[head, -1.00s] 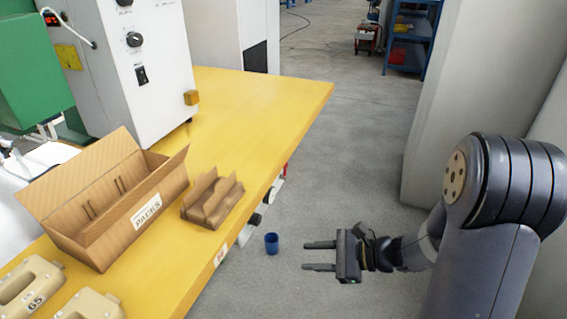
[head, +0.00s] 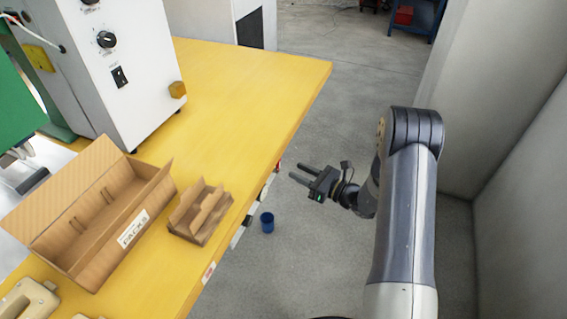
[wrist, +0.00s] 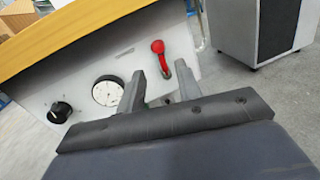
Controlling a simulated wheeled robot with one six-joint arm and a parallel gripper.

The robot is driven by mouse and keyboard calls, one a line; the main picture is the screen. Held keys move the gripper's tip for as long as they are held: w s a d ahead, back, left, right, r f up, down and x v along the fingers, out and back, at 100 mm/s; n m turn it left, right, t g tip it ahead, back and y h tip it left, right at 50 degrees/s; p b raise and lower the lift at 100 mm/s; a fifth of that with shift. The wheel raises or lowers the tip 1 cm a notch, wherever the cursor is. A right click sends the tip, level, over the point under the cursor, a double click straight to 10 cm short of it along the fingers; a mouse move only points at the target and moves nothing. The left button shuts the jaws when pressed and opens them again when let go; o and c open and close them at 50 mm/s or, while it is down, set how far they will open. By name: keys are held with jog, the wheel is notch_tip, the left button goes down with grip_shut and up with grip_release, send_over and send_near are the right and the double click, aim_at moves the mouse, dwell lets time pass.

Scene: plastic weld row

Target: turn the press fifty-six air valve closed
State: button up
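The air valve's red lever (wrist: 158,48) shows in the wrist view on the pale panel under the table's edge. Its rounded end is up, and its lower part runs down between my fingers. In the head view only a small bit of red (head: 278,166) shows at the table's side. My gripper (head: 296,171) is open and empty beside that side of the table. In the wrist view my gripper (wrist: 159,70) has its two fingers apart, pointing at the panel around the lever. I cannot tell whether they touch it. No label for press fifty-six is readable.
A round gauge (wrist: 107,91) and a black knob (wrist: 60,112) sit left of the lever. The yellow table (head: 255,85) carries a PACKS box (head: 90,245) and a smaller cardboard piece (head: 187,235). A pale wall (head: 470,100) rises right.

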aim_at(279, 162)
jog(key=x, duration=0.6)
jog(key=shift+w+a, duration=0.1)
jog(key=shift+a, duration=0.05)
grip_shut()
jog(key=shift+b, duration=0.4)
